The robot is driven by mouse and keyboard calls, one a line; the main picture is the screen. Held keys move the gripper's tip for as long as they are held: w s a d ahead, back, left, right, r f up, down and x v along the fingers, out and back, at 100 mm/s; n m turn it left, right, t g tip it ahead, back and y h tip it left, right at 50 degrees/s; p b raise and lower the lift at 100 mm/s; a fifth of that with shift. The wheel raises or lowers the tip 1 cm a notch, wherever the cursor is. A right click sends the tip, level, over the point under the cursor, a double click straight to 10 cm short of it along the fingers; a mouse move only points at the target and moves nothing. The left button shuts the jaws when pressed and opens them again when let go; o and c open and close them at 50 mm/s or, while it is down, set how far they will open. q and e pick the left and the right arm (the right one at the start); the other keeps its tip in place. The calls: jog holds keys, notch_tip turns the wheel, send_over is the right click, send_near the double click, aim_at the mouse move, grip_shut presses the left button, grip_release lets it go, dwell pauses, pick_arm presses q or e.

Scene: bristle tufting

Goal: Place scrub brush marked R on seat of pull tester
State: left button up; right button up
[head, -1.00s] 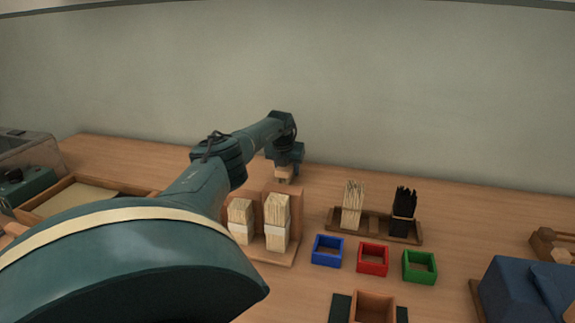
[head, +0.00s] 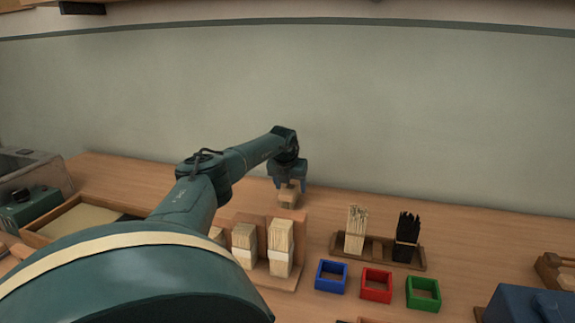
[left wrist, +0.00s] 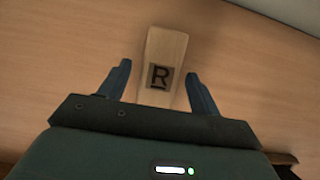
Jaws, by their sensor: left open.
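The scrub brush marked R (left wrist: 163,62) shows in the left wrist view as a pale wooden block with a dark R on its face. It lies between the two blue fingers of my left gripper (left wrist: 160,88), with a gap on each side. In the head view the wooden block (head: 288,198) is just under my left gripper (head: 290,184), on the table behind the bristle rack. My left gripper is open. Bristles on the brush are not visible. My right gripper is not in view, and I cannot identify the pull tester's seat.
Another rack (head: 376,254) holds pale and black bundles. Blue (head: 331,275), red (head: 376,285) and green (head: 423,293) boxes stand right of centre. A shallow tray (head: 80,222) lies left.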

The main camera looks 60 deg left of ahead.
aim_at(290, 187)
pick_arm(q)
jog(key=v, duration=0.7)
jog(key=shift+s+r+p, duration=0.1)
jog(key=shift+r+p, duration=0.3)
jog(key=shift+o, duration=0.5)
jog(key=shift+s+d+r, duration=0.2)
jog(key=shift+d+r, duration=0.05)
jog(key=shift+r, duration=0.15)
jog(key=shift+s+d+f+b, duration=0.2)
jog(key=shift+d+f+b, duration=0.05)
jog(key=shift+f+b, duration=0.25)
jog(key=shift+s+d+f, duration=0.15)
jog(key=shift+f, duration=0.1)
jog(key=shift+s+d+f+b, duration=0.1)
jog(key=shift+s+b, duration=0.05)
jog(key=shift+b, duration=0.35)
jog(key=shift+t+y, duration=0.6)
jog(key=shift+t, duration=0.1)
jog(key=b+x, duration=0.1)
jog(key=x, duration=0.4)
jog(key=shift+x, duration=2.35)
jog(key=shift+w+a+f, duration=0.25)
jog(key=shift+w+a, duration=0.05)
jog(key=shift+w+a+f+b, duration=0.1)
jog(key=shift+w+f+b, duration=0.05)
jog(key=shift+f+b, duration=0.15)
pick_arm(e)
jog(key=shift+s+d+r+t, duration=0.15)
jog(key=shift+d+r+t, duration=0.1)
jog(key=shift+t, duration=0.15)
